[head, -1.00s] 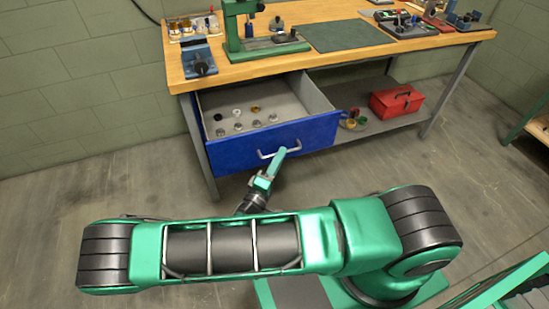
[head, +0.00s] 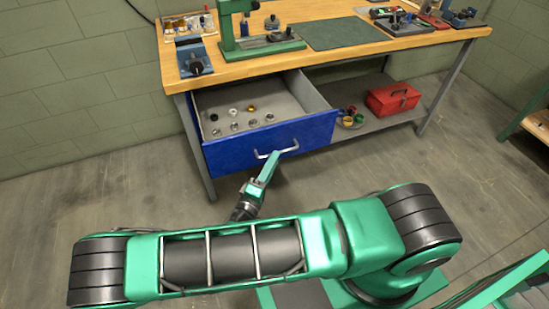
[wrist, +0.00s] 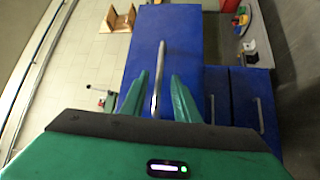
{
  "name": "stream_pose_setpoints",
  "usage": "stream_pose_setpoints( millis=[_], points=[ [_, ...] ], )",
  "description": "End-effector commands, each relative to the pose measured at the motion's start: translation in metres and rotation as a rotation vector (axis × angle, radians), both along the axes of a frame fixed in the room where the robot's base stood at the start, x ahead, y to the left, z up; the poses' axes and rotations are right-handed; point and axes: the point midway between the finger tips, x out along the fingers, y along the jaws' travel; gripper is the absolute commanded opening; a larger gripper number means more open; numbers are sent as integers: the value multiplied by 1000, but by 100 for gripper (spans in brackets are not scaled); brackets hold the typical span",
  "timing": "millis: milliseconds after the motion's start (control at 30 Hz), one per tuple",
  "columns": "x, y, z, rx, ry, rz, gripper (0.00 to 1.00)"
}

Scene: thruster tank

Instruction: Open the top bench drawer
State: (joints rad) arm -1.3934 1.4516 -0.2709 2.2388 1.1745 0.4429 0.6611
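The top bench drawer is pulled well out, and its blue front (head: 270,145) stands out from the bench, with several small round parts inside. Its pale bar handle (head: 276,153) is on the front. My gripper (head: 270,157) is at the handle in the head view. In the wrist view, the green fingers of my gripper (wrist: 159,82) stand apart, one on each side of the handle (wrist: 160,70), with blue drawer front (wrist: 190,55) visible in the gaps. The gripper looks open, around the bar but not clamped on it.
The wooden bench (head: 330,60) carries a green press (head: 232,30), a blue vise (head: 193,58) and a dark mat (head: 344,34). The floor left of the drawer (head: 90,200) is clear.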

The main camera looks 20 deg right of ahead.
Motion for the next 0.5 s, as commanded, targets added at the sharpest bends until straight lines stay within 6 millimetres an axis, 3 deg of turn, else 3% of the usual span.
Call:
stream_pose_setpoints(
  millis=[233,500],
  points=[
    [-35,35,-9,-1,6,3,28],
    [-56,55,-13,-1,6,-1,28]
  ],
)
